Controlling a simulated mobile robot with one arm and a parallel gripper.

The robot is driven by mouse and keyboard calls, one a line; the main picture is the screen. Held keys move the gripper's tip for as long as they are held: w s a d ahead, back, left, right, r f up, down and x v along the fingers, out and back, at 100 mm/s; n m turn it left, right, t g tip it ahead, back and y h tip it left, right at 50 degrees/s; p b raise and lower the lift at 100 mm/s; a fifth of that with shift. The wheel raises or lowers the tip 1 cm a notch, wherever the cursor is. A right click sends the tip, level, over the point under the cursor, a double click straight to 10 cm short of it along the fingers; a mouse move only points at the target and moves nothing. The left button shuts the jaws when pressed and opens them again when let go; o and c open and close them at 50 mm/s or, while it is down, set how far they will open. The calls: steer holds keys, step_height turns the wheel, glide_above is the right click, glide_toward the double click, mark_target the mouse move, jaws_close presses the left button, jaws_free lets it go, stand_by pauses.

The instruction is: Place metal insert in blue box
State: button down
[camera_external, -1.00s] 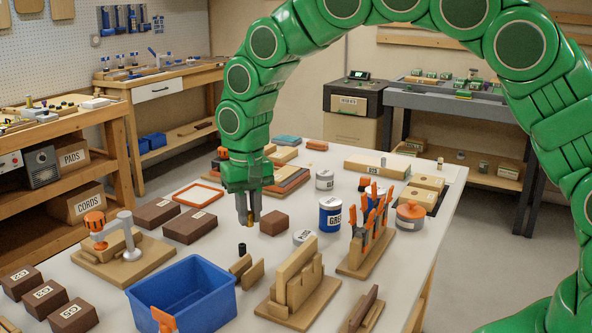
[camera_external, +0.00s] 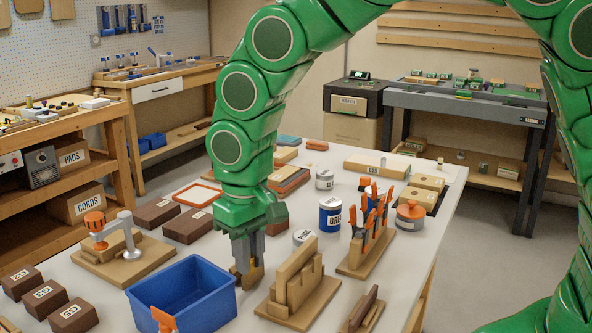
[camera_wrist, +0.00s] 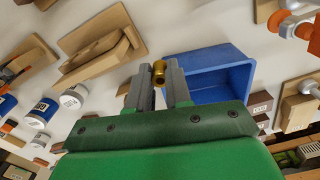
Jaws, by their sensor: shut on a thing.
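The metal insert (camera_wrist: 159,70) is a small brass-coloured flared piece held between the fingertips of my gripper (camera_wrist: 159,78) in the wrist view. The external view shows my gripper (camera_external: 248,272) pointing down, just right of the blue box; the insert is hard to make out there. The blue box (camera_external: 208,312) is an open-topped bin at the front of the table. In the wrist view the blue box (camera_wrist: 235,93) lies right of and behind the fingers, and its near part is hidden by my gripper.
A wooden rack (camera_external: 298,302) stands close right of my gripper. An orange-handled tool rack (camera_external: 362,255) and a blue-labelled can (camera_external: 330,217) are farther right. Brown blocks (camera_external: 192,226) and a wooden stand (camera_external: 115,268) lie left. An orange clip (camera_external: 163,318) is at the box's front.

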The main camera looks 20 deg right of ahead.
steer(key=s, duration=0.2)
glide_toward(184, 305)
steer(key=shift+n, duration=0.3)
steer(key=s, duration=0.2)
steer(key=s+d+f, duration=0.1)
steer(key=s, duration=0.2)
steer(key=shift+s+d+f, duration=0.15)
steer(key=shift+s+d, duration=0.15)
steer(key=shift+w+a+f, duration=0.3)
steer(key=shift+a+f, duration=0.15)
steer(key=shift+f, duration=0.1)
steer(key=shift+w+a+f, duration=0.1)
steer(key=shift+a+f, duration=0.1)
steer(key=shift+f, duration=1.6)
steer(key=shift+f, duration=0.15)
steer(key=c, duration=1.1)
jaws_free()
steer(key=shift+o, duration=0.2)
